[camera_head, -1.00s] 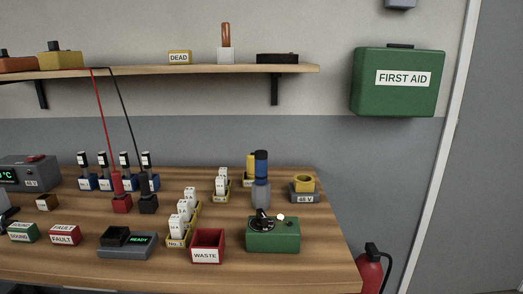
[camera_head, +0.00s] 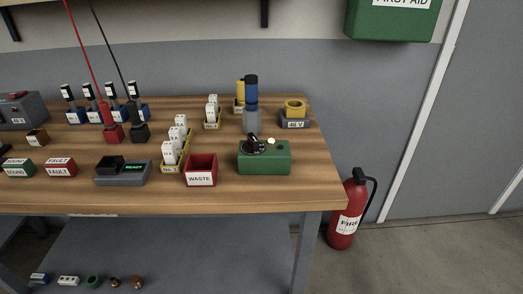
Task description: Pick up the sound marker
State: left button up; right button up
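The sound marker (camera_head: 18,168) is a green block with white labels, one reading SOUND. It lies on the wooden bench at the left of the view. A red block labelled FAULT (camera_head: 60,167) lies just right of it, with a gap between them. Neither of my grippers is in view.
Right of the FAULT block are a grey device reading READY (camera_head: 124,174), a red WASTE bin (camera_head: 201,170) and a green box with a dial (camera_head: 264,158). The bench front edge (camera_head: 150,208) is clear. A fire extinguisher (camera_head: 347,212) stands at right.

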aim_at(16, 168)
jog(key=u, duration=1.45)
